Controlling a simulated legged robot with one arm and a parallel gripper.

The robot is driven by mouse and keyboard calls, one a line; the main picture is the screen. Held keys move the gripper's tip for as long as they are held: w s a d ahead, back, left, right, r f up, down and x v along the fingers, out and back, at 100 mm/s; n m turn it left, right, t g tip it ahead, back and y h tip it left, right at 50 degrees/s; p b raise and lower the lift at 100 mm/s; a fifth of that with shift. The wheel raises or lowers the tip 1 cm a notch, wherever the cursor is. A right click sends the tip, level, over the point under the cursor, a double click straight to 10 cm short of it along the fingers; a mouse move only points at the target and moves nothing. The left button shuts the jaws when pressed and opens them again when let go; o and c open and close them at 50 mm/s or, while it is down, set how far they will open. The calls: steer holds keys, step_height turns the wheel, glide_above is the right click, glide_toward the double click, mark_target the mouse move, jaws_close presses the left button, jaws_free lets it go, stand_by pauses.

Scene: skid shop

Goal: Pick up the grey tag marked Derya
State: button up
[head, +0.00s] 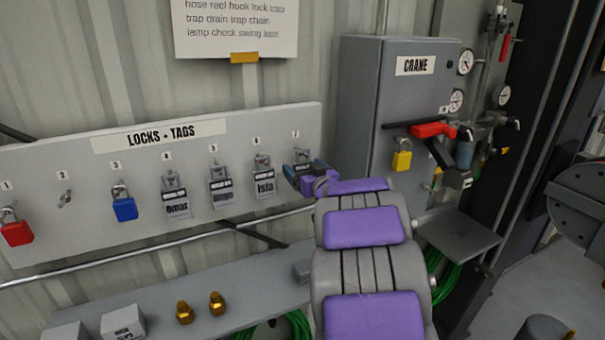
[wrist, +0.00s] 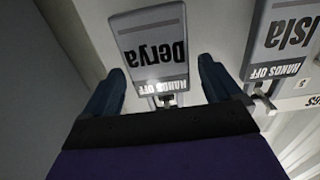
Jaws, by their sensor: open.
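The grey tag marked Derya (wrist: 155,40) hangs on the lock board, upside down in the wrist view, with its dark HANDS OFF band towards me. My gripper (wrist: 162,68) is open, with one finger on each side of the tag's lower part in that view. I cannot tell whether either finger touches it. In the head view my gripper (head: 304,170) is at hook 7, at the board's right end, and hides most of what hangs there.
The LOCKS + TAGS board (head: 95,190) also holds an Isla tag (head: 265,183), an Omar tag (head: 176,203), a blue padlock (head: 124,206) and a red padlock (head: 16,232). The grey CRANE cabinet (head: 365,90) stands close right of my gripper. A shelf (head: 255,300) runs below.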

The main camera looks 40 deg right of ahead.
steer(key=shift+w+d, duration=0.15)
steer(key=shift+w, duration=0.35)
steer(key=shift+s, duration=0.1)
steer(key=c, duration=1)
steer(key=shift+c, duration=0.2)
steer(key=shift+r, duration=0.1)
